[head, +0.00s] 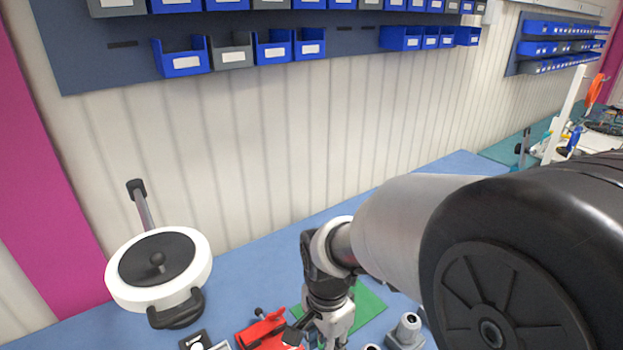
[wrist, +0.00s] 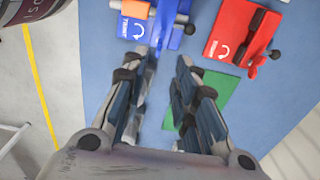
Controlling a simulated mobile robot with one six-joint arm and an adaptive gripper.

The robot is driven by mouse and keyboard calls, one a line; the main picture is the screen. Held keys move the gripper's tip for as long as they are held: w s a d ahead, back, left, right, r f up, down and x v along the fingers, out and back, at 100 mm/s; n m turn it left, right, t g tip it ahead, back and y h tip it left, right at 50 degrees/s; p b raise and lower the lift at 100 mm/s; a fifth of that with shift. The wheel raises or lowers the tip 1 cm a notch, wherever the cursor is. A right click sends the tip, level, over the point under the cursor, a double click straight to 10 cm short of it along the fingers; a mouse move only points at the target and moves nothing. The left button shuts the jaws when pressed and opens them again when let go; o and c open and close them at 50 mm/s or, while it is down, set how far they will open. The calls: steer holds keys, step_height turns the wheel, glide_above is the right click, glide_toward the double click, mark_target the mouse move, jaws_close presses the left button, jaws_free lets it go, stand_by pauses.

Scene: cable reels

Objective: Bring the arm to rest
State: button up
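My gripper (head: 318,332) is low over the blue bench in the head view, at the end of my arm, which reaches in from the right. In the wrist view my gripper (wrist: 164,58) has its two fingers apart, with only bench surface between them. It is open and holds nothing. A green plate (wrist: 215,100) lies below and beside the right finger; it also shows in the head view (head: 370,304). Ahead of the fingertips are a blue fixture (wrist: 134,30) with an orange block (wrist: 136,9) and a red fixture (wrist: 229,30).
The blue bench (head: 245,262) runs along a pale ribbed wall. A white reel with a dark disc (head: 158,258) stands at left. The red fixture (head: 262,332) and a grey part (head: 408,328) are near my gripper. Blue bins (head: 272,50) hang above.

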steer(key=s+d+r+n+t+b, duration=0.3)
steer(key=s+d+r+n+t, duration=0.1)
steer(key=s+d+r+n, duration=0.6)
steer(key=shift+s+d+r+n+t, duration=0.35)
steer(key=shift+s+n, duration=0.25)
steer(key=shift+s, duration=1.15)
